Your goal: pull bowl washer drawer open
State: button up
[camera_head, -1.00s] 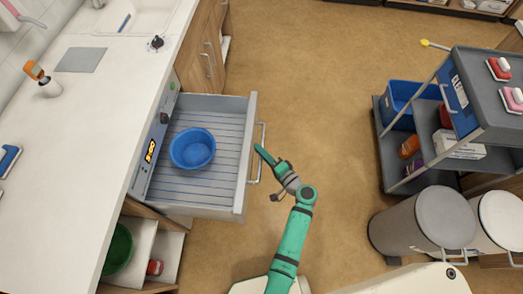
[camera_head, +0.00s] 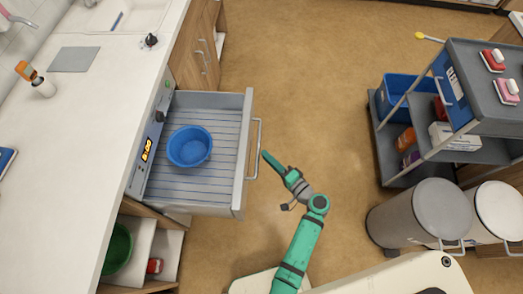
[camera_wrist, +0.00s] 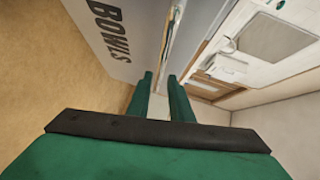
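The bowl washer drawer (camera_head: 238,190) stands pulled well out from under the counter. A blue bowl (camera_head: 188,147) sits upright on its slatted floor. The drawer's bar handle (camera_head: 256,148) is on its front face. The grey panel lettered "BOWLS" (camera_wrist: 120,30) shows at the upper left there.
The white counter (camera_head: 90,130) runs along the left. Below it is an open shelf with a green bowl (camera_head: 117,248). A grey trolley (camera_head: 480,85) and round bins (camera_head: 425,225) stand at the right. The floor (camera_head: 310,90) between is clear.

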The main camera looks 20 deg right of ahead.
jog(key=shift+v, duration=2.05)
jog(key=s+a+f+n+g+h, duration=0.2)
jog(key=s+a+f+h, duration=0.15)
jog(key=s, duration=0.45)
jog(key=s+a+f+n+g+h, duration=0.1)
jog(key=s+a+f+g+h, duration=0.15)
jog(key=s+a+f, duration=0.35)
jog(key=s+a+r+n+t, duration=0.1)
jog(key=s+a+r+n, duration=0.1)
jog(key=r, duration=0.6)
jog(key=s+a+r+n+t, duration=0.2)
jog(key=s+r+n, duration=0.1)
jog(key=r, duration=0.6)
jog(key=s+a+r+n+t+h, duration=0.1)
jog(key=s+a+r+n+t, duration=0.1)
jog(key=s+r, duration=0.3)
notch_tip(320, 180, up, 4)
jog(key=shift+a+f+n, duration=0.25)
jog(key=shift+a+n, duration=0.05)
jog(key=shift+n, duration=0.4)
